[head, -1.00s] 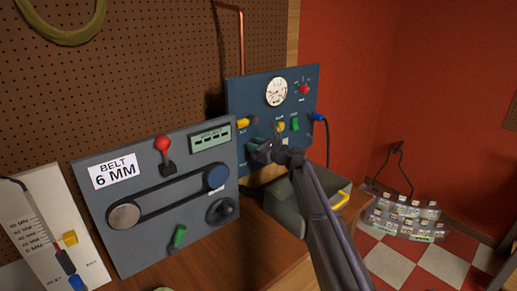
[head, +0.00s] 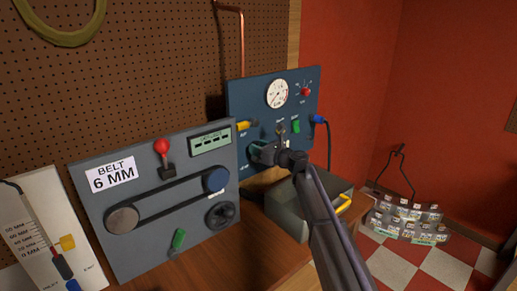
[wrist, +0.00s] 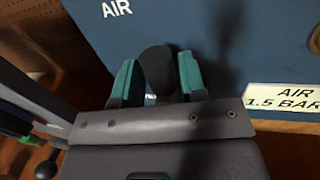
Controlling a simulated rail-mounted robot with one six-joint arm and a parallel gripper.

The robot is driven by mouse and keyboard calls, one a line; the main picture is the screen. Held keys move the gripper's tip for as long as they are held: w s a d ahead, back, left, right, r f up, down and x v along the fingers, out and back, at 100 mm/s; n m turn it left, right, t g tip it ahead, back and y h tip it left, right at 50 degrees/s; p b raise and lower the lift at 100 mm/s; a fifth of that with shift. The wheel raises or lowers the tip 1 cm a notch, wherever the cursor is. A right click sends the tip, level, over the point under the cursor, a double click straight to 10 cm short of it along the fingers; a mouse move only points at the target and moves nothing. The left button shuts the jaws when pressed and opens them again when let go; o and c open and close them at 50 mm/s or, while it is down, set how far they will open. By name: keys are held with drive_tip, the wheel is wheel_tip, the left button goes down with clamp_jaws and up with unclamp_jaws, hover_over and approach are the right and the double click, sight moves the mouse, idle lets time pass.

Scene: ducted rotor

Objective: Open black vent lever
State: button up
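In the wrist view, a black round-ended lever (wrist: 158,66) stands out from the blue panel (wrist: 225,60), between an "AIR" label and an "AIR 1.5 BAR" label. In the head view my gripper (head: 262,152) is at the lower left of the blue panel (head: 255,95). The gripper and arm hide the lever there.
On the blue panel are a gauge (head: 277,93), a red knob (head: 305,91), a green switch (head: 295,126) and a yellow knob (head: 243,125). A grey belt panel (head: 150,240) stands to the left. A grey bin (head: 320,190) sits below my gripper.

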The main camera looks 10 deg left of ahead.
drive_tip(key=shift+o, duration=1.4)
drive_tip(key=shift+d, duration=0.1)
drive_tip(key=v, duration=1)
drive_tip(key=shift+s+d, duration=0.2)
